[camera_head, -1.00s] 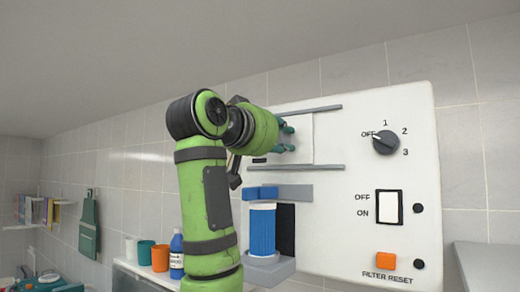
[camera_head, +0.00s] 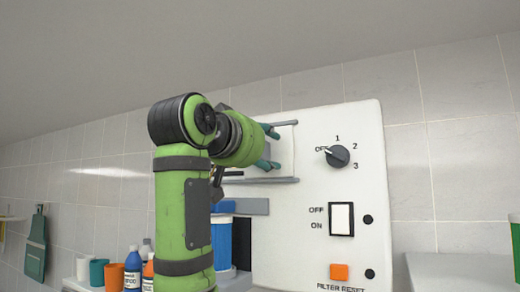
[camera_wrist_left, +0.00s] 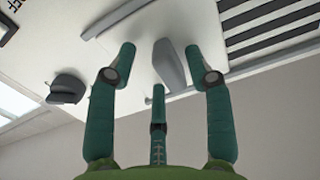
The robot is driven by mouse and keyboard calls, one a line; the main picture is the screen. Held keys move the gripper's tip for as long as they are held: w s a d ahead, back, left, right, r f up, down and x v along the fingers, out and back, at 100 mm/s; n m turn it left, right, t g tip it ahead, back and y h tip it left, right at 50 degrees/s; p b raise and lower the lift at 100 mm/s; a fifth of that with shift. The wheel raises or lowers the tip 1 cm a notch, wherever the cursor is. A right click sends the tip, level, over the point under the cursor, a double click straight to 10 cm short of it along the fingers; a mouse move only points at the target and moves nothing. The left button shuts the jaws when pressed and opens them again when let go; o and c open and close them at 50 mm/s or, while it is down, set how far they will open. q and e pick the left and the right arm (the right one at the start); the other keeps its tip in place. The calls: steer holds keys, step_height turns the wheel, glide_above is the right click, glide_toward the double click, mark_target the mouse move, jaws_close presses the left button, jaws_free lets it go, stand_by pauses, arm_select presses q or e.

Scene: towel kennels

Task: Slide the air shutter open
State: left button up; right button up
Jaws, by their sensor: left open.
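The air shutter is a pale sliding plate (camera_head: 285,147) between an upper rail (camera_head: 283,123) and a lower rail (camera_head: 262,181) on the white panel. My left gripper (camera_head: 271,150) is in front of it and hides much of it. In the left wrist view, the shutter's grey handle (camera_wrist_left: 168,65) stands between the spread green fingers of my open left gripper (camera_wrist_left: 161,58). Dark vent slots (camera_wrist_left: 275,38) show beside the plate. Whether a finger touches the handle is unclear. My right gripper is not in view.
On the panel (camera_head: 300,240) are a knob (camera_head: 338,156), a rocker switch (camera_head: 341,219) and an orange button (camera_head: 340,271). A blue filter (camera_head: 222,240) sits below the shutter, partly behind my arm. Cups and bottles (camera_head: 132,266) stand at lower left.

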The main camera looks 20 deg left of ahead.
arm_select(q)
steer(key=s+a, duration=0.1)
steer(key=s, duration=1)
steer(key=shift+s+a, duration=0.3)
steer(key=shift+s, duration=0.1)
steer(key=shift+d, duration=0.1)
